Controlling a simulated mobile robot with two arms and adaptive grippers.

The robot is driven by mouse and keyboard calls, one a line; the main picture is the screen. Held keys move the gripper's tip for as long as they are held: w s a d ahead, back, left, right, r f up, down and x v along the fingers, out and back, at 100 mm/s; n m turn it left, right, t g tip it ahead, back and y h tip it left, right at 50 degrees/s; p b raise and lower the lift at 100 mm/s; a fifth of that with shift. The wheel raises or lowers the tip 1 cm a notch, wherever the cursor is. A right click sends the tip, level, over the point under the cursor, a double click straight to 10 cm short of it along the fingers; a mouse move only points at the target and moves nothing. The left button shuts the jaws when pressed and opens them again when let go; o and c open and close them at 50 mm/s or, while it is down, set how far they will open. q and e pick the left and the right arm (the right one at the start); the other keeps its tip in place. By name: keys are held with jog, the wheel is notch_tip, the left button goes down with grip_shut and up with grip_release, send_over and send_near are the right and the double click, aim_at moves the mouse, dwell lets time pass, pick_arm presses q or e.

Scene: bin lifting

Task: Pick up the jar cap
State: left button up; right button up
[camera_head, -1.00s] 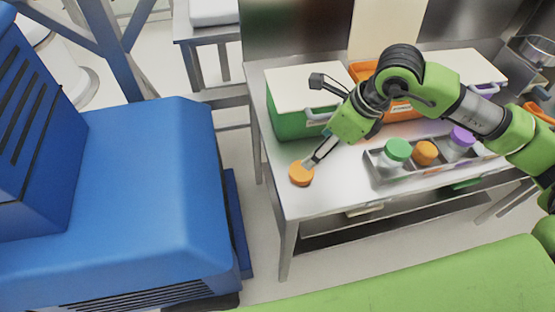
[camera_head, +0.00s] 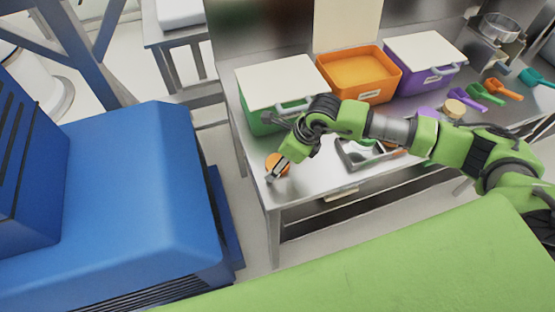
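The orange jar cap (camera_head: 280,160) lies at the front left corner of the steel table, partly covered by my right gripper. My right gripper (camera_head: 276,172) reaches down from the right, its fingers right at the cap. I cannot tell whether they touch it or how far apart they are. The grey jar tray (camera_head: 350,158) is mostly hidden behind my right arm; a bit of a green lid (camera_head: 366,142) shows in it. My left gripper is not in view.
Along the back of the table stand a green bin with a white lid (camera_head: 278,82), an open orange bin (camera_head: 366,66) and a purple bin with a white lid (camera_head: 425,47). Coloured scoops (camera_head: 503,89) lie at the right. My own blue and green body parts fill the front.

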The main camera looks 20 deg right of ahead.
jog(key=shift+f, duration=0.1)
jog(key=shift+c, duration=0.7)
jog(key=c, duration=0.7)
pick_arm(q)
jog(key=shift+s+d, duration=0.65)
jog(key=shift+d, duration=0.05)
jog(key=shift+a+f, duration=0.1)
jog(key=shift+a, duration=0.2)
